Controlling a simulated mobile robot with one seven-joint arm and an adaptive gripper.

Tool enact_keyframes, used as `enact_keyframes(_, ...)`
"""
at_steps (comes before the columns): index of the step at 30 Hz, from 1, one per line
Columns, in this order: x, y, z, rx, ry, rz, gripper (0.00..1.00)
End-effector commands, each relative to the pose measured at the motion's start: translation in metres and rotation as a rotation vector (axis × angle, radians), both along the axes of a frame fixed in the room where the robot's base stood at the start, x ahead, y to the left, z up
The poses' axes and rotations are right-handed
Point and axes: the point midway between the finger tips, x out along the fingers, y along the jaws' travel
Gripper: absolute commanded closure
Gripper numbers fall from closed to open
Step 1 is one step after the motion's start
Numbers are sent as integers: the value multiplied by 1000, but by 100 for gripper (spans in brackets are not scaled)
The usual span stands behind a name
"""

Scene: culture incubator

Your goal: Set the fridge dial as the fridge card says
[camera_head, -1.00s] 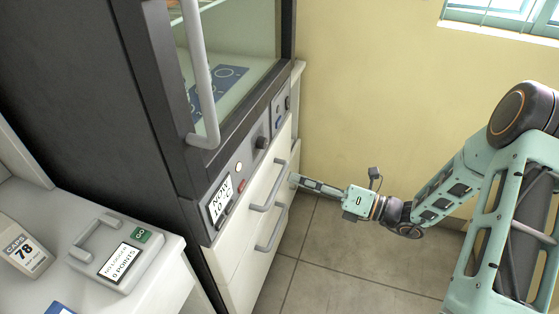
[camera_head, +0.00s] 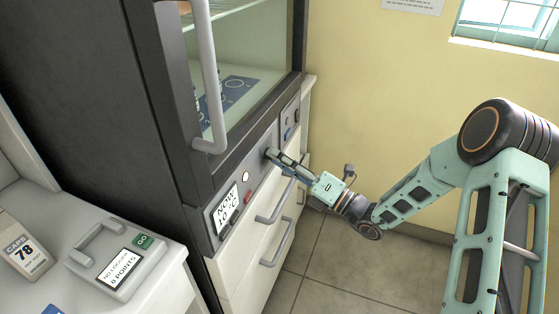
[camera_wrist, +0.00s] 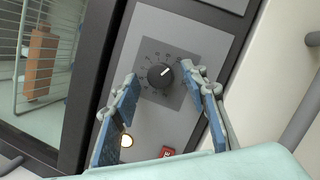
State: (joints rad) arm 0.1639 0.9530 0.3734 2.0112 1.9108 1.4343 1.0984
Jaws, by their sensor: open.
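The fridge dial (camera_wrist: 160,76) is a round black knob with a pale pointer mark on a dark grey scale plate. In the wrist view its pointer tilts to the upper right; the scale numbers are too small to read. My gripper (camera_wrist: 162,88) is open, with a blue-padded finger on either side of the dial's near side, seemingly not touching it. In the head view my gripper (camera_head: 270,155) reaches the control panel and hides the dial. The panel's display (camera_head: 226,209) reads "NOW 10 °C". I cannot make out a fridge card for certain.
A red switch (camera_wrist: 167,152) and a round light (camera_wrist: 126,140) sit below the dial. The fridge door handle (camera_head: 207,80) rises above the panel, and drawer handles (camera_head: 274,203) stick out below. A logger (camera_head: 118,262) and a caps box (camera_head: 24,246) stand on the left bench.

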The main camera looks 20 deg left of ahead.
Motion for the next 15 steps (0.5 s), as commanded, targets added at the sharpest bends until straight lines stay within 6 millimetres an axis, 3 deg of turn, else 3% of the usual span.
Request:
enact_keyframes(9, 1, 2, 1, 0, 0, 0, 61)
enact_keyframes(15, 1, 2, 0, 0, 0, 0, 83)
